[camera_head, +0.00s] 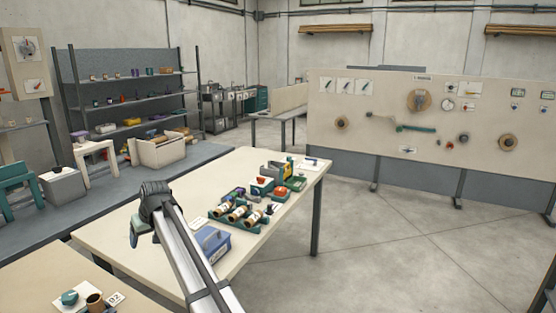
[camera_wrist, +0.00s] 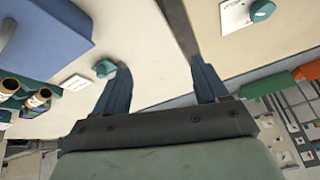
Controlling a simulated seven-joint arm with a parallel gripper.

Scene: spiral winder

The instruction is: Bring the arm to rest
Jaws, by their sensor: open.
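My gripper (camera_wrist: 159,76) shows in the wrist view with its two blue-grey fingers spread wide. Nothing sits between them; a pale tabletop and a dark gap lie beyond. In the head view my arm reaches up from the bottom edge over the near side of the long table (camera_head: 110,238). Its dark wrist is at the upper end, and my gripper (camera_head: 138,234) hangs there at the left, small, with its fingers hard to make out. It appears apart from everything on the table.
The long table carries a blue box (camera_head: 212,244), a green rack of rolls (camera_head: 236,222) and several small parts. A nearer table (camera_head: 40,285) holds a teal piece and a brown cup. Shelves stand at the back left, a pegboard panel (camera_head: 385,145) at the right. Open floor lies at right.

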